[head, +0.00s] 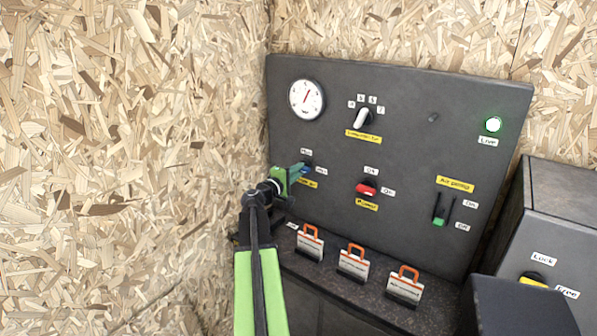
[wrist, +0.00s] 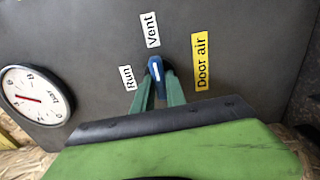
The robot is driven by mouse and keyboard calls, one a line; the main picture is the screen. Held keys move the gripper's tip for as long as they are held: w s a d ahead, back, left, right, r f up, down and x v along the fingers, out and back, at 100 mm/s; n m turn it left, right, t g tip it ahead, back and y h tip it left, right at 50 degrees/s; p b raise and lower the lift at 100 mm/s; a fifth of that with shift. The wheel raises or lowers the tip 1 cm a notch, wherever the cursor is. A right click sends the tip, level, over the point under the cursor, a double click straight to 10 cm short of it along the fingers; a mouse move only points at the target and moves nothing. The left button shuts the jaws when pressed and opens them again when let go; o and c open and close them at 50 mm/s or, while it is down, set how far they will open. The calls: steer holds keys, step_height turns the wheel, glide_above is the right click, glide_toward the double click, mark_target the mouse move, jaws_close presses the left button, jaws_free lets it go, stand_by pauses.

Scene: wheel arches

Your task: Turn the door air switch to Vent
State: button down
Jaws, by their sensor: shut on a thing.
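The door air switch is a small blue knob (wrist: 155,67) with a white line; it also shows, partly hidden by my gripper, in the head view (head: 307,169). In the wrist view the white line runs roughly up and down, toward the Vent label (wrist: 152,30) above the knob. The Run label (wrist: 127,78) is to the left of the knob, off the line. The yellow Door air label (wrist: 202,61) is to the right. My gripper (wrist: 160,80) is shut on the blue knob, one green finger on each side; it also shows at the panel in the head view (head: 300,171).
A chipboard wall (head: 120,150) is close on the left.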

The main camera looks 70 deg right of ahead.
steer(key=shift+s+f+m, duration=0.1)
steer(key=shift+s+m, duration=0.1)
steer(key=shift+m, duration=0.1)
steer(key=c, duration=1.4)
jaws_free()
steer(key=shift+w, duration=0.1)
steer(key=shift+o, duration=0.2)
steer(key=v, duration=1.7)
steer(key=shift+a, duration=0.25)
